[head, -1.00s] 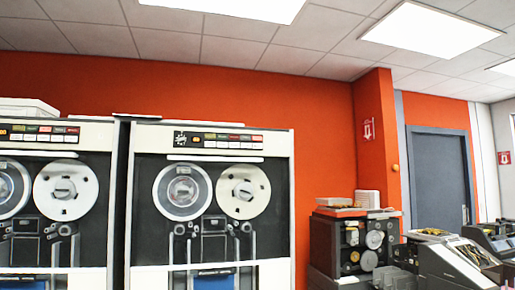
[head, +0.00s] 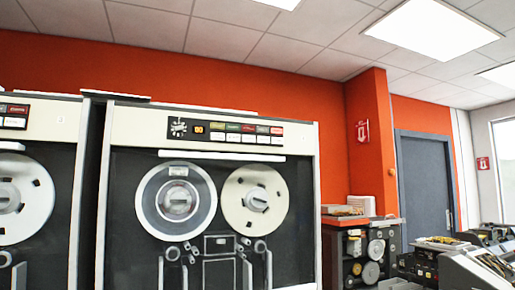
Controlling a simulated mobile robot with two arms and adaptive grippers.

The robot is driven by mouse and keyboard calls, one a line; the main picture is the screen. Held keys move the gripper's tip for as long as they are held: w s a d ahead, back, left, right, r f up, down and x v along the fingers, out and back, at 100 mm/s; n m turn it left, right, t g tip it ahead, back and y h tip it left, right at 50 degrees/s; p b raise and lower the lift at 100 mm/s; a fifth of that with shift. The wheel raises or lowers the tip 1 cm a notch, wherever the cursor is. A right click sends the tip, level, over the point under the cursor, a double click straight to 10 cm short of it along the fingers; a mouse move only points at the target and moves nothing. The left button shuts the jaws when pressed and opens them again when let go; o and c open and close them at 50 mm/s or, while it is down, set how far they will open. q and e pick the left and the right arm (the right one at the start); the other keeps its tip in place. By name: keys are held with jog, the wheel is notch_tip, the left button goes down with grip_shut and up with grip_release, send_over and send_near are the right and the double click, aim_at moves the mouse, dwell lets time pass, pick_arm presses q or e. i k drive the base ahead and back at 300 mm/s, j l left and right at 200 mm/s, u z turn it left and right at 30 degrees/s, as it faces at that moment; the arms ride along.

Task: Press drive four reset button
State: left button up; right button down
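A tape drive (head: 120,215) with a cream top and dark front stands at centre left in the head view. Its control panel (head: 225,132) has a small orange lit display (head: 198,128) and rows of coloured and white buttons. The lettering on the buttons is too small to read, so I cannot tell which one is reset. Below the panel are two tape reels, one at left (head: 177,200) and one at right (head: 254,200). Neither of my grippers is in view.
Another tape drive (head: 62,150) stands to the left, cut off by the picture edge. At right are a dark machine with small reels (head: 362,250), other office machines (head: 460,262) and a grey door (head: 425,190). The floor is out of view.

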aim_at(275, 141)
jog(key=i+j, duration=0.6)
jog(key=i+j+z, duration=0.15)
jog(key=i+j, duration=0.45)
jog(key=j, duration=0.2)
